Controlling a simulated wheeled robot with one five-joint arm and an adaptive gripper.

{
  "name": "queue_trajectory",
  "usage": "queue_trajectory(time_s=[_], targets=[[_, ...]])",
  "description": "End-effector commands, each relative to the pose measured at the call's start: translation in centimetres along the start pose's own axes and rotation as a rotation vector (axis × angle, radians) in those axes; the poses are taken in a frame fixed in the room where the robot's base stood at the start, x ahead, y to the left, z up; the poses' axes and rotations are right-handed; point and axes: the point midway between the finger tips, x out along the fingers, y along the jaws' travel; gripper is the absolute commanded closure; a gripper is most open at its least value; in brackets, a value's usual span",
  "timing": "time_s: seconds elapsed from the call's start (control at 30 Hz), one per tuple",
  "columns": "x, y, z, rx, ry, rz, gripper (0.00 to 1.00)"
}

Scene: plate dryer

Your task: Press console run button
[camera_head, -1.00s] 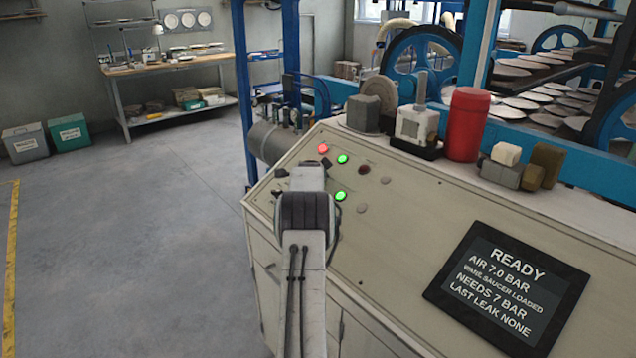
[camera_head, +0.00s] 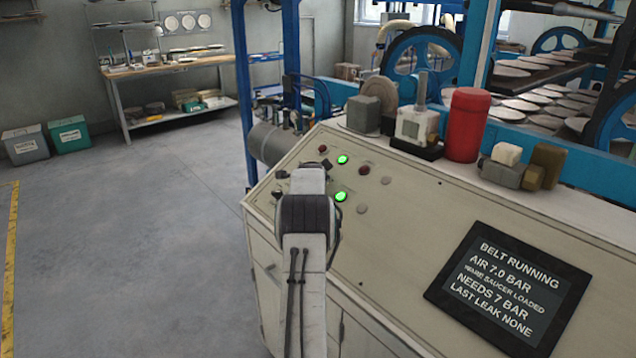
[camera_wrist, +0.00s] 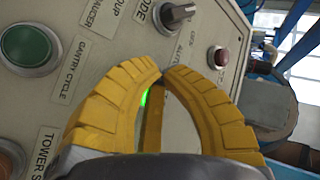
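The console (camera_head: 400,240) has a sloping beige panel with buttons and lamps. Its screen (camera_head: 511,287) reads "BELT RUNNING", air 7.0 bar, ware saucer loaded. Two green lights, an upper one (camera_head: 342,159) and a lower one (camera_head: 340,196), are lit. My gripper (camera_wrist: 163,74) has its yellow fingertips together, low over the panel. A green glow (camera_wrist: 143,98) shows between the fingers; no label reading "run" can be seen. A green button (camera_wrist: 30,47) labelled "GANTRY CYCLE" lies to the left. In the head view my arm hides the gripper and part of the panel.
A red cylinder (camera_head: 467,125) and small machine parts stand on the console's back ledge. Racks of plates (camera_head: 540,100) are behind.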

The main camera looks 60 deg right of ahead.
Motion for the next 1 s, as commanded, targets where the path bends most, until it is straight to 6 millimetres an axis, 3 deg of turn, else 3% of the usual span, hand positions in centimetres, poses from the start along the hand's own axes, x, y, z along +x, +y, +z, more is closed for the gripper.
queue_trajectory(time_s=[1.0], targets=[[-1.2, -1.0, 0.4, 0.000, -0.007, -0.001, 1.00]])
